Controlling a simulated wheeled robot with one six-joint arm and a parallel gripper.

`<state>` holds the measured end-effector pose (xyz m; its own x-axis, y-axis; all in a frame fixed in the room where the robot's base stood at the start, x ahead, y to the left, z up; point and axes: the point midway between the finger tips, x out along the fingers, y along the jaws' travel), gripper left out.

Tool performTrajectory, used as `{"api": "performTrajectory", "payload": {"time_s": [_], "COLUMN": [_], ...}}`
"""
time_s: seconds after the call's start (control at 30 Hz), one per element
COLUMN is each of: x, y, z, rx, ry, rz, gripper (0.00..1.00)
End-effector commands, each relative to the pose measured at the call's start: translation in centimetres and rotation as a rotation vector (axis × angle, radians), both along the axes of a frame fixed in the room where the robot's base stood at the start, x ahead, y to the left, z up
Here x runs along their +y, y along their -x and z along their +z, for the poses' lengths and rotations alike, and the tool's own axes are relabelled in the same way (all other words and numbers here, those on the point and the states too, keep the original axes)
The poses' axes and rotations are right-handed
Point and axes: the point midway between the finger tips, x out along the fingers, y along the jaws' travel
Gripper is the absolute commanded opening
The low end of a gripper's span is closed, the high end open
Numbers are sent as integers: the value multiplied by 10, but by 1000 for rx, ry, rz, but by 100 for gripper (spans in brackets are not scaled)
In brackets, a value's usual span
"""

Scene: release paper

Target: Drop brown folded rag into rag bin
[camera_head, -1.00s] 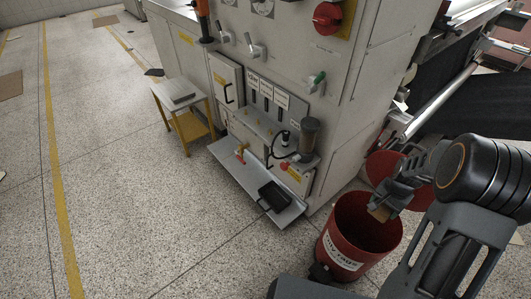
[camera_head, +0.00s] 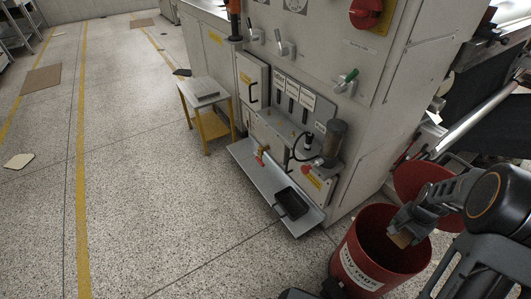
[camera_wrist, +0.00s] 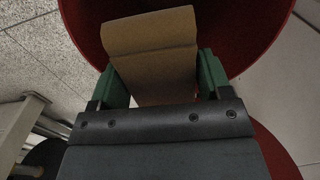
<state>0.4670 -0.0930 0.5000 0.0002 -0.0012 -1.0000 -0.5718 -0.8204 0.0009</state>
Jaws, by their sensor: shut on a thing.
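The rag bin (camera_head: 355,258) is a red round bin with a white label, at the lower right of the head view. Its red lid (camera_head: 420,178) stands open behind it. My gripper (camera_head: 402,236) is over the bin's mouth. It is shut on the brown folded rag (camera_wrist: 152,50), which sits between the green fingers in the wrist view. The bin's red rim (camera_wrist: 82,22) curves around the rag in the wrist view. The bin's inside is dark.
A grey machine cabinet (camera_head: 375,110) stands behind the bin. A low metal shelf (camera_head: 245,160) with a black tray (camera_head: 291,203) juts out at its foot. A small yellow-legged table (camera_head: 207,100) stands to the left. The speckled floor at left is mostly open.

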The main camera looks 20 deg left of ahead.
Motion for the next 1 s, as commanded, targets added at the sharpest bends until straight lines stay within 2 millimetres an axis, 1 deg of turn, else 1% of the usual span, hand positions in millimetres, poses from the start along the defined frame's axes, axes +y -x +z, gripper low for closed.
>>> {"api": "performTrajectory", "payload": {"time_s": [0.1,0.13,0.4,0.63,0.73,0.87,1.0], "x": [0,0,0,0,0,0,0], "y": [0,0,0,0,0,-1,-1], "z": [1,1,1,2,9,29,60], "rx": [0,0,0,0,-1,-3,-4], "ry": [0,0,0,0,0,1,1], "rz": [0,0,0,0,0,0,0], "gripper": [50,74,100,100,100,100,100]}}
